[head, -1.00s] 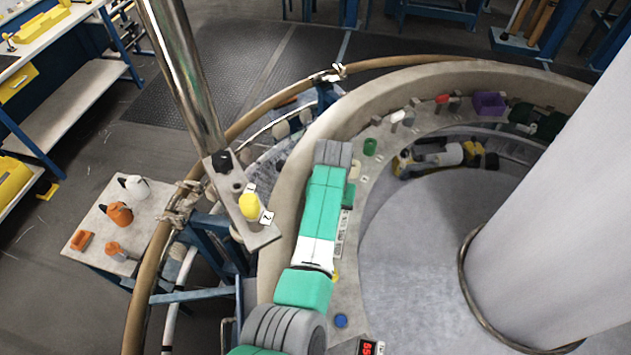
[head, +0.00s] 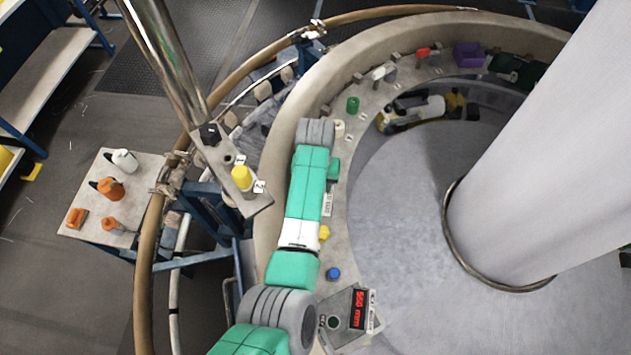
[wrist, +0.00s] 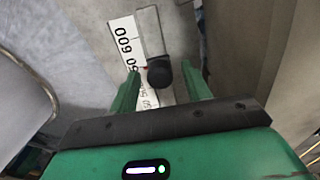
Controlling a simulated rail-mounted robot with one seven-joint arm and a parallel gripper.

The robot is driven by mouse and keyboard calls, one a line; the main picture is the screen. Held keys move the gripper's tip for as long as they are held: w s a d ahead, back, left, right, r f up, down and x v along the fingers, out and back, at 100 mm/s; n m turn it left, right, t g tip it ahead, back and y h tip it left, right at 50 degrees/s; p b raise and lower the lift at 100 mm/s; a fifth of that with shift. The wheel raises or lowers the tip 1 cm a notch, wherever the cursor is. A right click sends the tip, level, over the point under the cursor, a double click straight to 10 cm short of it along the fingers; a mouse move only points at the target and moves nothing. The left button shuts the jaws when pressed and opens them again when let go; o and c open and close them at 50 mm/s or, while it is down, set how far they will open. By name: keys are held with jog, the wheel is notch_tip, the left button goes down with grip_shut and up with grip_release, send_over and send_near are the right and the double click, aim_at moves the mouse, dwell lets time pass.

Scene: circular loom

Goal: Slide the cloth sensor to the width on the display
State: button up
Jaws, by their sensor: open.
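In the wrist view, a black knob (wrist: 159,76) stands on a narrow grey metal slide, beside a white printed scale (wrist: 129,40). The scale shows 600 and, partly covered, a number ending in 50. A small red mark (wrist: 145,68) shows at the knob's left. My gripper (wrist: 160,90) is open, with one green finger on each side of the knob; contact cannot be told. In the head view, a display (head: 359,309) with red digits appears to read 550 mm. My arm hides the gripper there.
A blue button (head: 333,273) and green part (head: 352,104) sit on the ring. A large white cloth column (head: 540,150) rises at the right.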

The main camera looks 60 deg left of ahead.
notch_tip(320, 180, up, 8)
jog(key=shift+f, duration=0.1)
dwell(0.4)
